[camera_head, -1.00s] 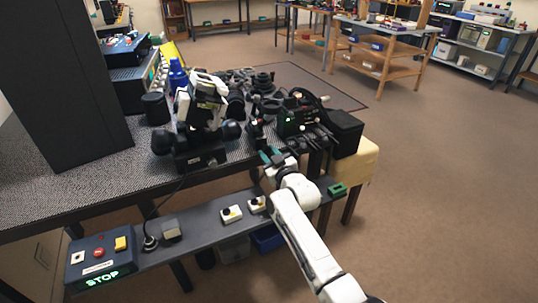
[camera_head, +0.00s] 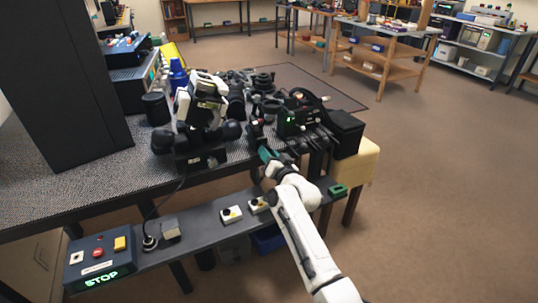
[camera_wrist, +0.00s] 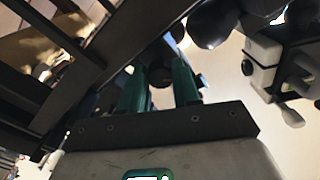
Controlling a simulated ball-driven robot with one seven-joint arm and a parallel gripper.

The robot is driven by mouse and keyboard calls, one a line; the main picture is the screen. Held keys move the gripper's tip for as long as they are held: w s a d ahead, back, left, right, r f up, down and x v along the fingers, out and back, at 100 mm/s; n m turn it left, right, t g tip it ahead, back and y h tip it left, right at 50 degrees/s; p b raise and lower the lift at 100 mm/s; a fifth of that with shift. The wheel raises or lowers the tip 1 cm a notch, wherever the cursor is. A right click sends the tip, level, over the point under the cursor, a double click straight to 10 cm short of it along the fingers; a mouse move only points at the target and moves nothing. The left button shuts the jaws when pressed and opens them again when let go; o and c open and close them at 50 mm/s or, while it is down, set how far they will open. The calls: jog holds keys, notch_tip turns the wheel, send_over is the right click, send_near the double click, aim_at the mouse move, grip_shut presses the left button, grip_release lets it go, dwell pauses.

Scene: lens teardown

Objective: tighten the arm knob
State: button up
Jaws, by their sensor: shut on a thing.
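My gripper (camera_head: 266,154), with green fingers, is at the front edge of the dark table, right of a black and white instrument (camera_head: 203,100) with large round black knobs. In the wrist view my gripper (camera_wrist: 158,78) has its two green fingers on either side of a small dark round knob (camera_wrist: 160,73). The fingers are shut on this knob, which is probably the arm knob. In the head view I cannot make out the knob.
A black unit with green lights (camera_head: 290,122) and a black box (camera_head: 345,132) stand right of my gripper. Several dark round parts lie behind it. Below runs a grey shelf (camera_head: 195,227) with small switch boxes and a control box (camera_head: 98,262) reading STOP. Open floor lies to the right.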

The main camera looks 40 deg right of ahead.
jog(key=m+p, duration=0.1)
jog(key=m, duration=0.7)
jog(key=shift+r+m+p, duration=0.1)
jog(key=shift+m+p, duration=0.25)
jog(key=shift+m, duration=0.05)
dwell(0.4)
jog(key=o, duration=1.1)
jog(key=shift+c, duration=0.2)
jog(key=p+v, duration=0.3)
jog(key=v, duration=0.8)
jog(key=shift+w, duration=0.1)
